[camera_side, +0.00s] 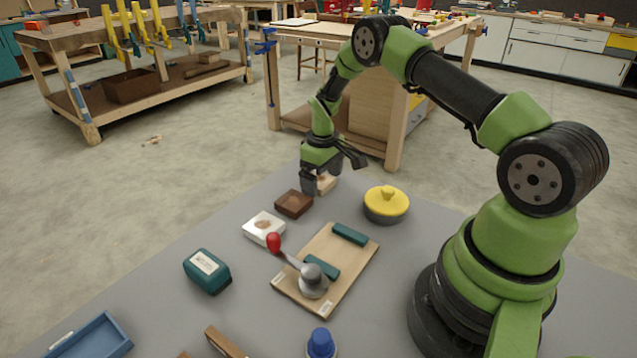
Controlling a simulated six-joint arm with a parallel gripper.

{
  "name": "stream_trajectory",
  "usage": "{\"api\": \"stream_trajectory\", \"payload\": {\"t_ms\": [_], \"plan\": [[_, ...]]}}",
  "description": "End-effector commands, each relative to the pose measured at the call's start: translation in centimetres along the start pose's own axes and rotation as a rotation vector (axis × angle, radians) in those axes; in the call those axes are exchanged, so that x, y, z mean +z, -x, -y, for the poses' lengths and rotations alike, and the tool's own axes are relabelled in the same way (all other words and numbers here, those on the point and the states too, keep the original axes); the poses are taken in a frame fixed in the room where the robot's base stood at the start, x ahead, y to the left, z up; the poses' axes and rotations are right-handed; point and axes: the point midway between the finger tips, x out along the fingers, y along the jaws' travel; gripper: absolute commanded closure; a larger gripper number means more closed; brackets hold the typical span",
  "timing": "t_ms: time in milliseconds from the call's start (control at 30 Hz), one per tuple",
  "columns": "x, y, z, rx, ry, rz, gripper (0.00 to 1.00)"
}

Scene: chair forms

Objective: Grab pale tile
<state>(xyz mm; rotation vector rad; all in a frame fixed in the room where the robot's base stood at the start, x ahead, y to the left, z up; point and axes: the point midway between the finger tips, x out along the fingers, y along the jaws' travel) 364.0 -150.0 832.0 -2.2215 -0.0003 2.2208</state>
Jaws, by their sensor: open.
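A pale wooden tile (326,184) lies at the far end of the grey table, partly hidden behind my gripper's fingers. My gripper (316,186) points down right at the tile, with its jaws open. The near finger covers the tile's left part. I cannot tell from this view whether the fingers stand around the tile or touch it.
A dark brown block (293,203) sits just in front of my gripper, and a white block (264,228) is nearer. A yellow-lidded round pot (386,203) stands to the right. A wooden board (345,281) holds teal blocks and a red-knobbed lever (287,256). A teal box (207,271) lies left.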

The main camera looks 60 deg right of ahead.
Motion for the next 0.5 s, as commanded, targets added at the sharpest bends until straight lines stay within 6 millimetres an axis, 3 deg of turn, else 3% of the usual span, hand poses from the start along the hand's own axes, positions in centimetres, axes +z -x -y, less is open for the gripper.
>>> {"api": "stream_trajectory", "payload": {"t_ms": [267,500], "plan": [[0.01,-0.47,0.01,0.0,0.0,0.0,0.06],[0.01,-0.45,0.01,0.0,0.0,0.0,0.59]]}}
